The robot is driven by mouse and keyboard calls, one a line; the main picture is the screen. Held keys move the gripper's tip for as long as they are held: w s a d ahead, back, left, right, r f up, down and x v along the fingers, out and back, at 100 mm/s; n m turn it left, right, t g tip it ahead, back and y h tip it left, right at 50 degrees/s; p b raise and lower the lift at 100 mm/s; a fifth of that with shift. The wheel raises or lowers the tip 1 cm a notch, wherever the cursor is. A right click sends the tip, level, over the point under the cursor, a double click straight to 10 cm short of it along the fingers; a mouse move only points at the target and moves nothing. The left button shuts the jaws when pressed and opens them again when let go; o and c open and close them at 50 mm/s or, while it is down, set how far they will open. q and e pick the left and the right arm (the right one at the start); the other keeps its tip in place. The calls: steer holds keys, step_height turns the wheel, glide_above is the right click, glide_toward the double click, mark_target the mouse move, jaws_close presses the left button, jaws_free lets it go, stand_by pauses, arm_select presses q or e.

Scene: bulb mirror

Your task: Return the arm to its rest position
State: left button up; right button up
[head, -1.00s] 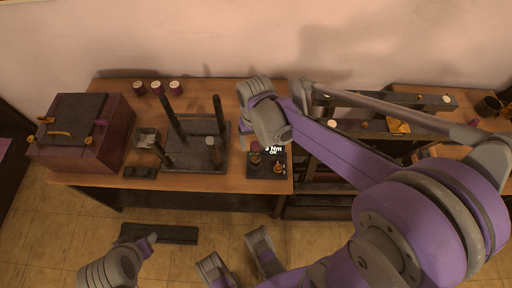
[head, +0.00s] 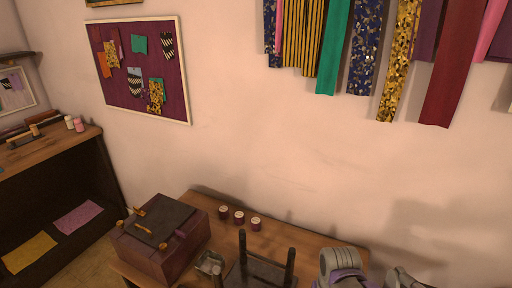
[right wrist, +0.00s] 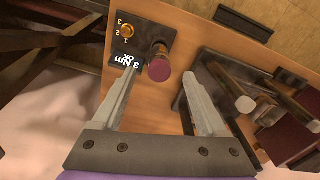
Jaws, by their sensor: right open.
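My right gripper (right wrist: 162,77) is open in the right wrist view, with its two grey fingers spread apart and nothing held between them. A purple-topped knob or driver handle (right wrist: 159,69) shows between the fingertips, standing on a dark panel (right wrist: 138,36) marked "3 Nm". I cannot tell how far the fingers are above it. In the head view only part of my right arm (head: 341,268) shows, at the bottom edge over the workbench. My left gripper is out of view.
The wooden workbench (head: 310,239) holds a maroon box (head: 160,250), several small spools (head: 239,217) and a dark upturned frame with legs (head: 262,272). The frame's legs also stand near my fingers in the right wrist view (right wrist: 232,87). A shelf unit (head: 55,165) stands at left.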

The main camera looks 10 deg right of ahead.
steer(key=s+a+n+t, duration=0.3)
steer(key=s+n+t, duration=0.1)
steer(key=s, duration=0.7)
arm_select(q)
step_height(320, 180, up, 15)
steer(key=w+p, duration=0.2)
steer(key=p, duration=1.1)
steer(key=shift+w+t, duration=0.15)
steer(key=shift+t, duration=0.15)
arm_select(e)
step_height(320, 180, up, 15)
steer(key=w+t, duration=0.1)
steer(key=w, duration=0.1)
steer(key=shift+s, duration=0.2)
